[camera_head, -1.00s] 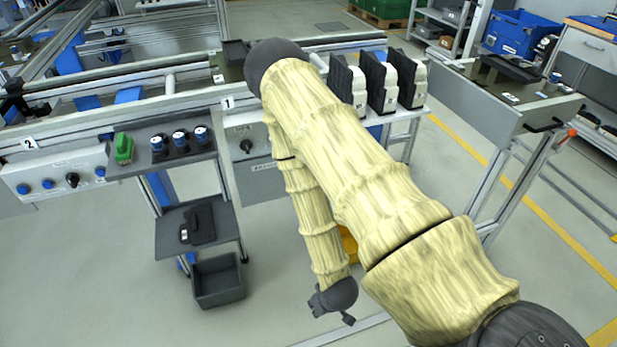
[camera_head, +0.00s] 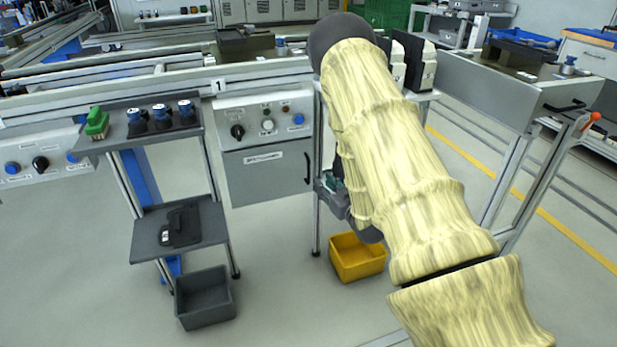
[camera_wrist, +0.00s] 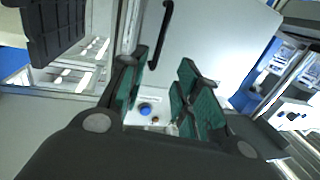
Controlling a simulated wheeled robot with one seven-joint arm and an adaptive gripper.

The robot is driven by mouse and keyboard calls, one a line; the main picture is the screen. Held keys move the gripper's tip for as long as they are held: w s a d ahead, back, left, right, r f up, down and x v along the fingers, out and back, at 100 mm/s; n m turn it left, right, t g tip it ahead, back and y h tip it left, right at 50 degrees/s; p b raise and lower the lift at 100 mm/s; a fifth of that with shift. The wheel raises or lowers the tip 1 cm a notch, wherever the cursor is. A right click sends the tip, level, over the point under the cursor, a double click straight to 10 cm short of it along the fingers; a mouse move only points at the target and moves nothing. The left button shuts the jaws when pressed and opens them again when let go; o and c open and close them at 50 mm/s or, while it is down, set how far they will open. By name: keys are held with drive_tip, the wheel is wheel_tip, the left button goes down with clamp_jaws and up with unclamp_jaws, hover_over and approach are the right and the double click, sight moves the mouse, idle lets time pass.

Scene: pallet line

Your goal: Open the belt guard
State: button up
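The belt guard looks to be the flat grey panel (camera_head: 263,172) under the control box at station 1. It hangs flush below the box and carries a small white label. Its dark upright bar handle (camera_head: 307,168) is near the right edge. My gripper (camera_head: 328,186) is just right of the handle, partly hidden behind my arm. In the wrist view, my gripper (camera_wrist: 165,90) has its green-padded fingers spread with nothing between them. The panel (camera_wrist: 215,40) and handle (camera_wrist: 160,35) show beyond the fingertips, apart from them.
The control box (camera_head: 265,118) with knobs and buttons is above the panel. A shelf stand (camera_head: 180,228) is to the left, with a grey bin (camera_head: 205,298) below. A yellow bin (camera_head: 357,257) is on the floor under my gripper. The floor before the panel is clear.

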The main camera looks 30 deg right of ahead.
sight(309, 167)
drive_tip(key=w, duration=0.3)
drive_tip(key=w+b, duration=0.1)
drive_tip(key=w, duration=0.3)
drive_tip(key=w+d+b, duration=0.1)
drive_tip(key=w, duration=0.3)
drive_tip(key=shift+r, duration=0.25)
drive_tip(key=shift+c, duration=0.5)
clamp_jaws()
drive_tip(key=shift+a, duration=0.1)
